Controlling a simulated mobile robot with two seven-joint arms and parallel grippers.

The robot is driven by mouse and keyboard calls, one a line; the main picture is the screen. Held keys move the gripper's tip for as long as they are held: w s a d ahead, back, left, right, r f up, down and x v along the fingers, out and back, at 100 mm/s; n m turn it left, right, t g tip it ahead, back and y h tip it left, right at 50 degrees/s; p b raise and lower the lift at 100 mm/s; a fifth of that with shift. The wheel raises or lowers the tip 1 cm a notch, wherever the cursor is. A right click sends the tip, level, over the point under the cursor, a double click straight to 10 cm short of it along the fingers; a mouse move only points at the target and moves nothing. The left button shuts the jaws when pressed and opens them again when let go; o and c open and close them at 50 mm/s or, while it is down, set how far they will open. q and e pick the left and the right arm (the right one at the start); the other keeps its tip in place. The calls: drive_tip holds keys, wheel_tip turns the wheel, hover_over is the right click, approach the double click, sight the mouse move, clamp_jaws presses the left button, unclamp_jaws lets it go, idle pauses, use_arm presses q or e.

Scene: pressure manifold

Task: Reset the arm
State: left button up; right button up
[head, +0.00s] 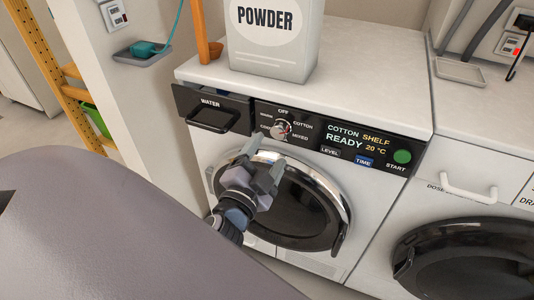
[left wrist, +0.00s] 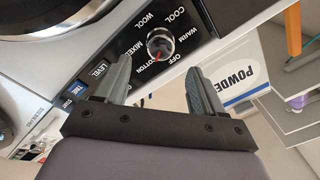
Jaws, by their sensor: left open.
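My left gripper (head: 262,168) is open and empty in front of the washing machine (head: 372,88), just below its control panel. In the left wrist view its two fingers (left wrist: 160,88) are spread apart, with the program knob (left wrist: 160,43) beyond them and no visible contact. In the head view the knob (head: 281,129) sits on the panel below the "OFF" mark. The display (head: 357,142) reads "COTTON", "SHELF", "READY" and "20 °C". My right gripper is not in view.
A box marked "POWDER" (head: 272,45) stands on top of the machine. The water drawer (head: 212,108) is at the panel's left, the round door (head: 300,205) below. A second machine (head: 480,150) with a white handle stands at right. A wooden ladder-like frame (head: 52,70) is at left.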

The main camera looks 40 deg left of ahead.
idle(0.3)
use_arm(q)
drive_tip(key=s+d+f+n+g+h, duration=0.25)
drive_tip(key=s+d+f+g, duration=0.2)
drive_tip(key=f, duration=0.55)
drive_tip(key=s+d+f+n+g+h, duration=0.2)
drive_tip(key=s+d+f+g+h, duration=0.15)
drive_tip(key=s+f, duration=0.4)
wheel_tip(320, 180, up, 12)
drive_tip(key=p, duration=1.7)
drive_tip(key=shift+a+t+h, duration=0.25)
drive_tip(key=shift+t+h, duration=0.05)
